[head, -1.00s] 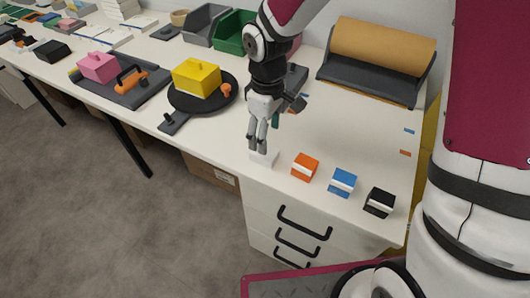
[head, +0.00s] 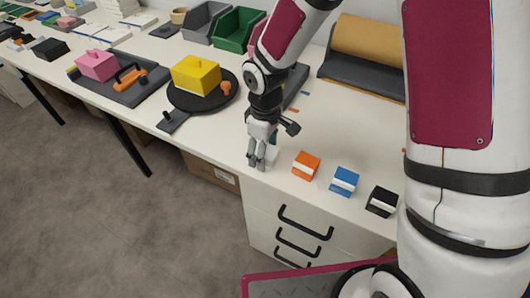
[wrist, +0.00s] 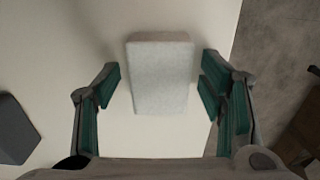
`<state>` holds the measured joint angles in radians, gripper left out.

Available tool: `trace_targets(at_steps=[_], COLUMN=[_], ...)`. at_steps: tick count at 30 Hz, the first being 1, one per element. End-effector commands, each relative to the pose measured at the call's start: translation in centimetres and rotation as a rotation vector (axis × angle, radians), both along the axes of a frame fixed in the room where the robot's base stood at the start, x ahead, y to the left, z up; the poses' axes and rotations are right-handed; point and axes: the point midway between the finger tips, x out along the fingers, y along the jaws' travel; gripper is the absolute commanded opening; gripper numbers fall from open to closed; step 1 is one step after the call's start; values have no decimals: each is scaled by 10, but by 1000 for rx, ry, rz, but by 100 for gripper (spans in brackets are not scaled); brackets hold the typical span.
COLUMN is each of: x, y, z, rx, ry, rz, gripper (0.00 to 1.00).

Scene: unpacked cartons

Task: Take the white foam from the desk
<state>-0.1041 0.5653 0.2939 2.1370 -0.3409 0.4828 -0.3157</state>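The white foam (wrist: 160,75) is a pale, speckled block near the desk's front edge. In the wrist view it lies between the two fingers of my gripper (wrist: 160,98), with a visible gap on each side. My gripper is open and points down. In the head view my gripper (head: 257,163) is low over the desk (head: 335,130) at its front edge, and the foam (head: 271,155) is mostly hidden behind the fingers. I cannot tell how far above the desktop the fingertips are.
To the right stand an orange block (head: 306,165), a blue block (head: 344,182) and a black block (head: 381,201). A paper roll (head: 365,45) is behind. The desk's front edge is close.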

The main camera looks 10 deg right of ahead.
Motion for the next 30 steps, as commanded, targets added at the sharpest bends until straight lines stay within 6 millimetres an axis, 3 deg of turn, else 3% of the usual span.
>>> trace_targets(at_steps=[1,4,17,23,27,30], x=[0,0,0,0,1,-20], y=[0,0,0,0,0,-1], z=[0,0,2,17,37,38], rx=[0,0,1,1,1,-2], ry=[0,0,-1,-2,-4,1], rz=[0,0,0,-1,-1,2], gripper=[49,26,26,26,26,26])
